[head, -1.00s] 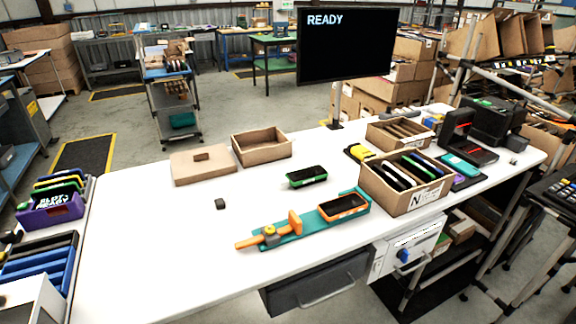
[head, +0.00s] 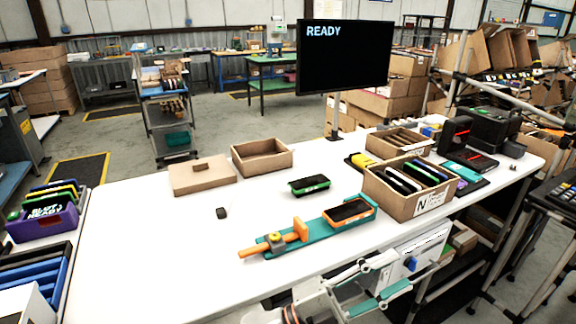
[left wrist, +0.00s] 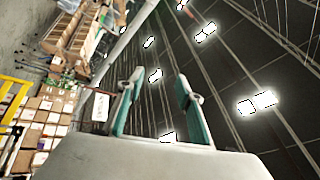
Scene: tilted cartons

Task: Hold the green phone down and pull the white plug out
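The green phone (head: 309,184), with a dark top face and bright green edges, lies flat on the white table near its middle. I cannot make out a white plug in either view. My left gripper (head: 384,297) is low at the front of the table, well apart from the phone. In the left wrist view its two teal-padded fingers (left wrist: 160,78) stand apart with nothing between them, pointing towards the ceiling and shelves. My right gripper is in neither view.
A teal fixture (head: 325,228) with an orange clamp and an orange-framed dark device lies near the front edge. A cardboard carton (head: 402,205) holding upright phones stands right of it. An open box (head: 262,157) and a flat brown box (head: 202,176) stand behind.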

